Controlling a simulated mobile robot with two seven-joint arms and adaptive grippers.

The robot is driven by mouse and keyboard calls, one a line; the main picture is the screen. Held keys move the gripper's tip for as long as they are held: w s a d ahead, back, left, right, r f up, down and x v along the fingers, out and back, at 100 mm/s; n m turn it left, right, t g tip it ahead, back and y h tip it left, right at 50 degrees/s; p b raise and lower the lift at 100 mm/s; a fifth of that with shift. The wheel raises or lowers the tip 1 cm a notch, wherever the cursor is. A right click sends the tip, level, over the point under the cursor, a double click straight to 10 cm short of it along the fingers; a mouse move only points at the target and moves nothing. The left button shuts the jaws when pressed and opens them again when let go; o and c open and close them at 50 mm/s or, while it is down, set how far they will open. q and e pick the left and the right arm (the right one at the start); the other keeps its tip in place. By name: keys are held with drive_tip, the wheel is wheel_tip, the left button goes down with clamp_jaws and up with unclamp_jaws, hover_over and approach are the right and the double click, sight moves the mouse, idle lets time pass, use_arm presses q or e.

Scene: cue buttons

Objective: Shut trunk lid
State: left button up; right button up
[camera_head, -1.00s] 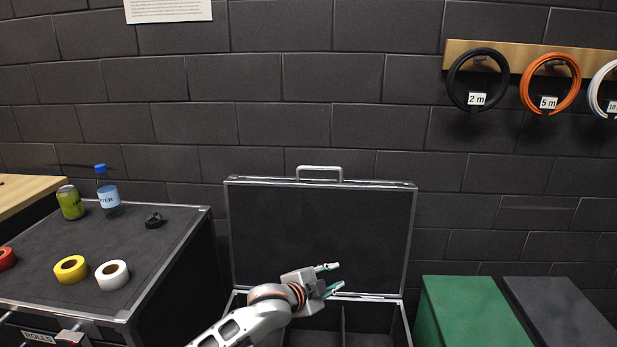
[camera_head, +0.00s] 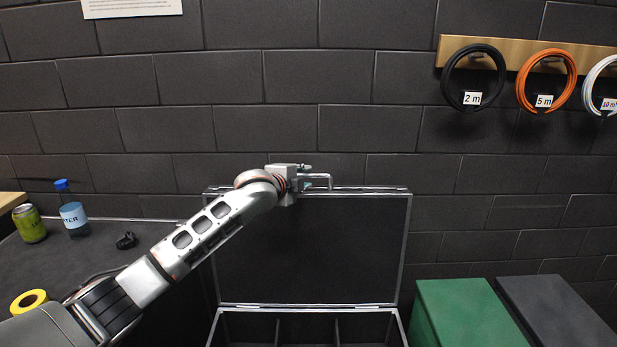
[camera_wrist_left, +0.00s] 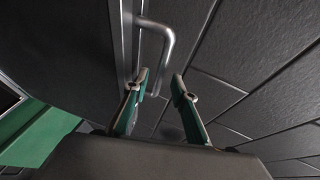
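The trunk lid (camera_head: 330,255) stands open and upright at the back of the trunk (camera_head: 222,322), against the dark wall. Its metal handle (camera_head: 330,178) is on the lid's top edge and also shows in the left wrist view (camera_wrist_left: 165,45). My left gripper (camera_head: 306,176) is at the lid's top edge, just left of the handle. My right gripper is not in view.
A dark case at left carries a green can (camera_head: 29,224), a water bottle (camera_head: 73,210), a black item (camera_head: 126,240) and a yellow roll (camera_head: 28,301). A green box (camera_head: 465,312) and a grey box (camera_head: 560,310) stand right of the trunk. Coiled cables (camera_head: 546,80) hang above.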

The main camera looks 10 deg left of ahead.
sight(308, 176)
use_arm(q)
drive_tip(key=shift+x, duration=1.95)
drive_tip(key=shift+a, duration=0.1)
clamp_jaws()
